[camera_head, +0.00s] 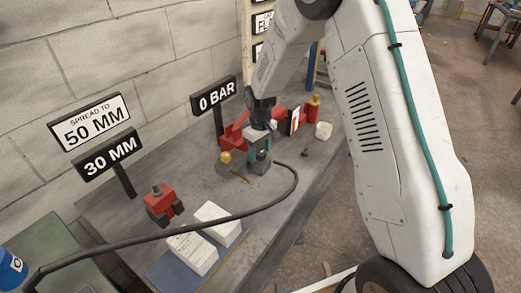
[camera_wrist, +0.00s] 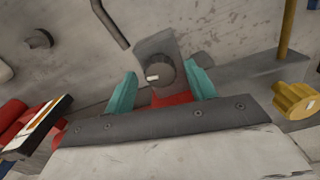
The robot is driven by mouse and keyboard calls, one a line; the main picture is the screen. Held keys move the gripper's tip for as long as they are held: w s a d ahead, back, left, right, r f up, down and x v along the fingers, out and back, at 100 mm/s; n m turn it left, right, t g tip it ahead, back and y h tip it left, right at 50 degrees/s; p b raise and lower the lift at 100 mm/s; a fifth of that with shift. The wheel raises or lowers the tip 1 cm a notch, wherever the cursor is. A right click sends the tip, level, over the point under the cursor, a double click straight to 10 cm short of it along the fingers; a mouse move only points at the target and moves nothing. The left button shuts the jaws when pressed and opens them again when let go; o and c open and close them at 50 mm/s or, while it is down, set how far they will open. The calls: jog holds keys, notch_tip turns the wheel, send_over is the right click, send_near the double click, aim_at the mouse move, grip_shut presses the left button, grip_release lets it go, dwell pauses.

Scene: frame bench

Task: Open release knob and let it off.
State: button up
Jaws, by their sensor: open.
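In the wrist view a dark round knob (camera_wrist: 158,75) with a white mark sits on a grey block between my fingers. A yellow lobed knob (camera_wrist: 295,101) stands at the right edge of that view, outside my fingers; a yellow knob also shows left of my gripper in the head view (camera_head: 226,157). No label tells which is the release knob. My gripper (camera_wrist: 161,86) has teal fingers spread apart, one on each side of the dark knob; contact cannot be told. In the head view my gripper (camera_head: 260,150) points down over the bench. Red shows below the dark knob, partly hidden by my gripper.
A "0 BAR" sign (camera_head: 214,97) stands behind on the bench (camera_head: 118,210). Red equipment (camera_head: 235,134) lies close by my gripper. A black hose (camera_head: 230,217) curves across the bench. A red tool (camera_head: 161,203) and white blocks (camera_head: 192,253) sit at the front left.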

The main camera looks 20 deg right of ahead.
aim_at(260, 152)
notch_tip(260, 152, up, 8)
jog(key=shift+f, duration=0.1)
dwell(0.6)
jog(key=s+d+r+m, duration=0.1)
jog(key=s+r, duration=0.6)
jog(key=s, duration=0.5)
jog(key=s+d+r+m+t, duration=0.1)
jog(key=s+r, duration=0.5)
jog(key=s, duration=0.7)
jog(key=s+d+r+m, duration=0.1)
jog(key=s+r+m, duration=0.2)
jog(key=s+r, duration=0.4)
jog(key=s, duration=0.6)
jog(key=shift+s+d+r, duration=0.15)
jog(key=shift+s+r, duration=0.05)
jog(key=shift+r, duration=0.1)
